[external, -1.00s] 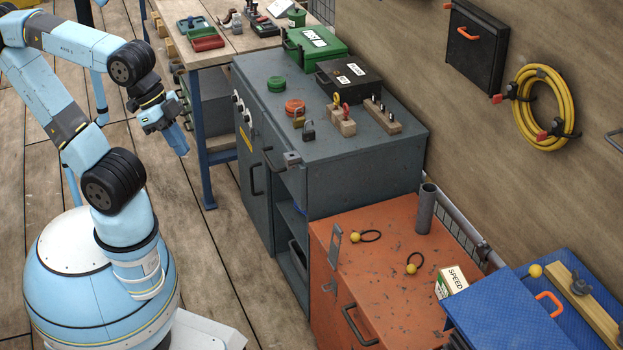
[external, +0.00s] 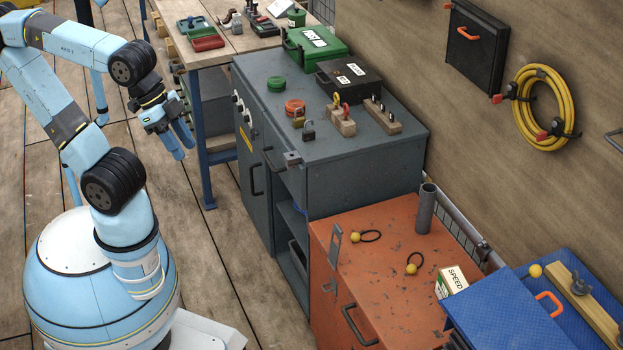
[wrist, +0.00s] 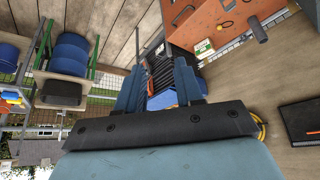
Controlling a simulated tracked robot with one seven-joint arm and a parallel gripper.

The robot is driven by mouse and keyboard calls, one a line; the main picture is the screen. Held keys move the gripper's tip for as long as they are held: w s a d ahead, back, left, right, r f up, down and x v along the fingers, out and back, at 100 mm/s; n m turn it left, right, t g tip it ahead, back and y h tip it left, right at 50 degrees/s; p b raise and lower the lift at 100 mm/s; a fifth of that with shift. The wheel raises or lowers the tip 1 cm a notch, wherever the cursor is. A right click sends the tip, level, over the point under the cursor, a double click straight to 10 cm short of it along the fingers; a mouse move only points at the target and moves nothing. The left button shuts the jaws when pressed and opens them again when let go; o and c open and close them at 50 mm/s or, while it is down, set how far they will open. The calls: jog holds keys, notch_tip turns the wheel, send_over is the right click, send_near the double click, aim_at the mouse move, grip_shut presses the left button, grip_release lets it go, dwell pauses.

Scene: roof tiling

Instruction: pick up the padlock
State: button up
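A dark padlock (external: 308,131) stands on top of the grey cabinet (external: 350,168) in the external view. A brass padlock (external: 298,119) is just behind it to the left. Yellow (external: 336,99) and red (external: 346,112) lock-like pieces sit at a wooden block to their right. I cannot tell which padlock the task means. My gripper (external: 179,144) hangs in free air left of the cabinet, well apart from the padlocks. Its fingers are apart and empty; they also show spread in the wrist view (wrist: 159,88). No padlock can be made out in the wrist view.
Green (external: 276,84) and orange (external: 295,106) round discs lie near the padlocks. A black box (external: 348,77) and a green case (external: 315,44) stand behind. A wooden rail (external: 383,116) with small pieces is to the right. The lower orange cabinet (external: 385,250) stands in front.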

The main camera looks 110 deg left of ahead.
jog(key=w+a+f+n+t+y, duration=0.2)
jog(key=w+a+f, duration=0.2)
jog(key=w+a, duration=0.55)
jog(key=w+a+f+n+t+y, duration=0.1)
jog(key=w+a+f+n+y, duration=0.15)
jog(key=w+a, duration=0.65)
jog(key=s+a+f+t+y, duration=0.15)
jog(key=a+f, duration=0.25)
jog(key=a, duration=0.5)
jog(key=s+a+f+y, duration=0.1)
jog(key=s+a+f, duration=0.25)
jog(key=a, duration=0.55)
jog(key=n+t+y, duration=0.4)
jog(key=n, duration=0.1)
send_near(306, 123)
jog(key=x, duration=0.4)
jog(key=shift+w+a+r, duration=0.1)
jog(key=shift+w+a, duration=0.1)
jog(key=shift+a, duration=0.1)
jog(key=shift+f+x, duration=0.15)
jog(key=shift+x, duration=1.2)
jog(key=shift+f+x, duration=0.15)
jog(key=shift+x, duration=1.25)
jog(key=shift+s+a, duration=0.1)
